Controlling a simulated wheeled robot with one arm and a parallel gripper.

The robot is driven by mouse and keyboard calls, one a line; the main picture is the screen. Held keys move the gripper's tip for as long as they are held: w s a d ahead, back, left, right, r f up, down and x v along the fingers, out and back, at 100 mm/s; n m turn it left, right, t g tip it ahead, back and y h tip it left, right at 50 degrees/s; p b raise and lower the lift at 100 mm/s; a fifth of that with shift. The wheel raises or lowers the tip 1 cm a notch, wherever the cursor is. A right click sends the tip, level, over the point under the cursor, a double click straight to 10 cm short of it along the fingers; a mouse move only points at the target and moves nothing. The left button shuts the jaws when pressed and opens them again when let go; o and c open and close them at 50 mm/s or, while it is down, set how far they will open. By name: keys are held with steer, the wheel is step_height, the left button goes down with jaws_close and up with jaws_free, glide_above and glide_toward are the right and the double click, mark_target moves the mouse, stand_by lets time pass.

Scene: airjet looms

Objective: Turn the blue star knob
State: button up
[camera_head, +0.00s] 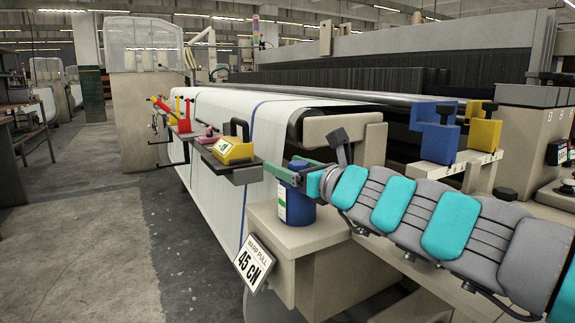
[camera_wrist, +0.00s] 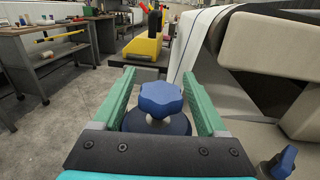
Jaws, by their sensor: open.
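The blue star knob (camera_wrist: 161,98) shows in the wrist view, on top of a round dark blue body (camera_wrist: 180,123). My gripper (camera_wrist: 158,74) is open, with one green finger on each side of the knob. Gaps show between the knob and both fingers, so it is not clamped. In the head view my gripper (camera_head: 283,172) is at the top of a blue canister (camera_head: 300,210) on a beige ledge. A bit of blue shows by the fingers there, but the knob's shape is mostly hidden.
A dark shelf (camera_head: 247,174) with a yellow box (camera_head: 233,151) stands just left of the canister. The loom's cloth roll (camera_head: 225,115) and a beige bracket (camera_head: 345,130) are close behind. Another blue knob (camera_wrist: 285,162) is at lower right in the wrist view. The left floor is clear.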

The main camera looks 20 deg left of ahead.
steer(key=p+v, duration=0.1)
steer(key=v, duration=0.5)
steer(key=shift+s+d+r, duration=0.1)
steer(key=shift+d, duration=0.15)
steer(key=shift+s+d, duration=0.35)
